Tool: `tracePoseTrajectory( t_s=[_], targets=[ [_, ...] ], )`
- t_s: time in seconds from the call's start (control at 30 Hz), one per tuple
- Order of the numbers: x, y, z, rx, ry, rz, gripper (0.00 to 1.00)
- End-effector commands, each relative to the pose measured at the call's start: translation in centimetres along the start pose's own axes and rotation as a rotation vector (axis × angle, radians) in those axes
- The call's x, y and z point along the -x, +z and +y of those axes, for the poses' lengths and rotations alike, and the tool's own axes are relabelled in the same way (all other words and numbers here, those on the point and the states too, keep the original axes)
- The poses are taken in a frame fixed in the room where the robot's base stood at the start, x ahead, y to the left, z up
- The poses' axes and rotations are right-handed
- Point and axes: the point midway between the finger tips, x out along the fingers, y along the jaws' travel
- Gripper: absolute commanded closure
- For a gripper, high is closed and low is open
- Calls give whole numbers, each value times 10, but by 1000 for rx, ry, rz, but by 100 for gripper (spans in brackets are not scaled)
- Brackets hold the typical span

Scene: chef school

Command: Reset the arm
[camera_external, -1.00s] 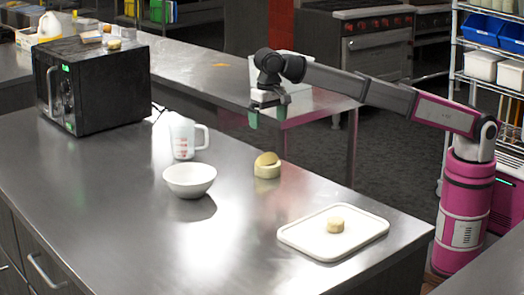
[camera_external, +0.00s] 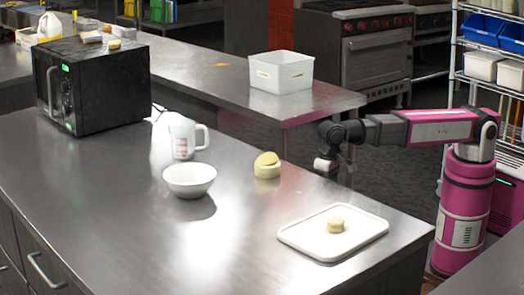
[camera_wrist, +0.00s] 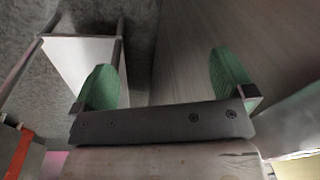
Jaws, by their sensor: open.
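My gripper (camera_external: 328,168) hangs just past the far edge of the metal counter, at the right, with my arm folded back toward its pink base. In the wrist view the two green fingertips (camera_wrist: 165,80) stand wide apart with nothing between them. In the external view the fingers are small and partly hidden by the wrist.
The metal counter (camera_external: 110,200) holds a white tray (camera_external: 300,240) with a small beige round piece (camera_external: 335,225), a beige split round item (camera_external: 267,166), a white bowl (camera_external: 190,181), a measuring jug (camera_external: 183,138) and a black microwave (camera_external: 110,85). A white bin (camera_external: 280,75) stands on the back counter.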

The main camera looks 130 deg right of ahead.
Motion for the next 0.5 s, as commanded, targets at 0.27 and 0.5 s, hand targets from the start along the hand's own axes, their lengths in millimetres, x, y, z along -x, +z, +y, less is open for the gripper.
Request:
tracePoseTrajectory(
  t_s=[0.27, 0.5],
  targets=[
    [-88, 86, 6, 428, 21, -32, 0],
    [-152, 157, 24, 802, 31, -60, 0]
  ],
)
